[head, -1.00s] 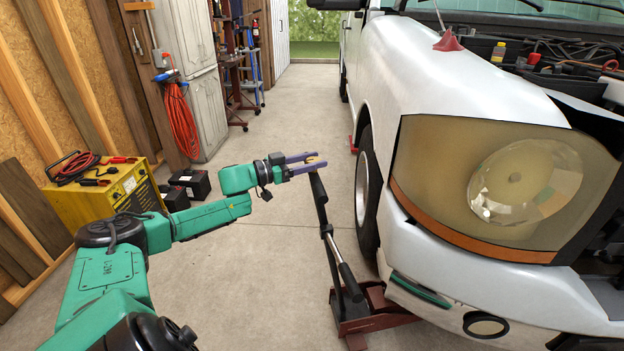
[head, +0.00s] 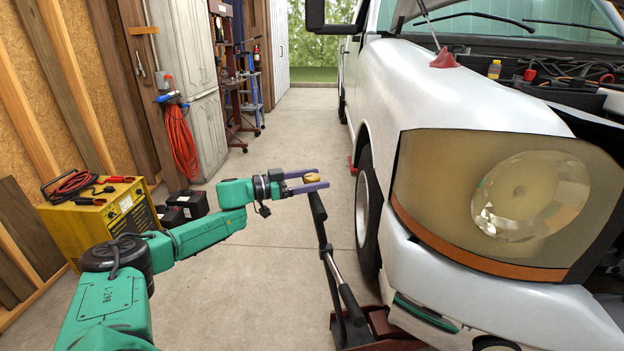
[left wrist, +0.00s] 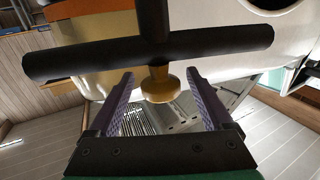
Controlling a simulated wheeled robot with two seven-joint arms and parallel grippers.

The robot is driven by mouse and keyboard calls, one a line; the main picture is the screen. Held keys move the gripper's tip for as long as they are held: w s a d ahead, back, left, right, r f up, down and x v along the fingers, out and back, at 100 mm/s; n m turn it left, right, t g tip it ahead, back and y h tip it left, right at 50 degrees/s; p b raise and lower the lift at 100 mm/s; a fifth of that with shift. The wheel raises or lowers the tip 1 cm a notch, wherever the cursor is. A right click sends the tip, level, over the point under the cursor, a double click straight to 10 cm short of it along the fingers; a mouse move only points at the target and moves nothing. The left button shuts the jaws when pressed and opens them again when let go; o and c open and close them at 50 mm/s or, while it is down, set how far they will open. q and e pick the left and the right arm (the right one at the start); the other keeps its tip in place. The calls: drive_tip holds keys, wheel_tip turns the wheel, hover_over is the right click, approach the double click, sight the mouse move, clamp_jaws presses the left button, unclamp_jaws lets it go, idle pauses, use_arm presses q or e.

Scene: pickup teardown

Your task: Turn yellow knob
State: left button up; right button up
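The yellow knob (head: 311,178) sits at the top of the black handle of a floor jack (head: 327,250), beside the white pickup. In the left wrist view the yellow knob (left wrist: 160,86) is a round cap on a short stem below a black crossbar (left wrist: 150,48). My left gripper (head: 321,179) is open, with one purple finger on each side of the knob. In the left wrist view a gap shows between the knob and each finger, so it appears not to touch. My right gripper is not in view.
The pickup's front fender and headlight (head: 530,195) stand close on the right. A yellow charger box (head: 100,220) and black batteries (head: 187,205) are on the left. The concrete floor (head: 260,140) between is clear.

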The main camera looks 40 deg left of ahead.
use_arm(q)
drive_tip(key=shift+s+r, duration=0.15)
drive_tip(key=shift+s+a, duration=0.4)
drive_tip(key=shift+s, duration=0.05)
drive_tip(key=p+v, duration=0.3)
drive_tip(key=v, duration=1)
drive_tip(key=shift+s, duration=0.1)
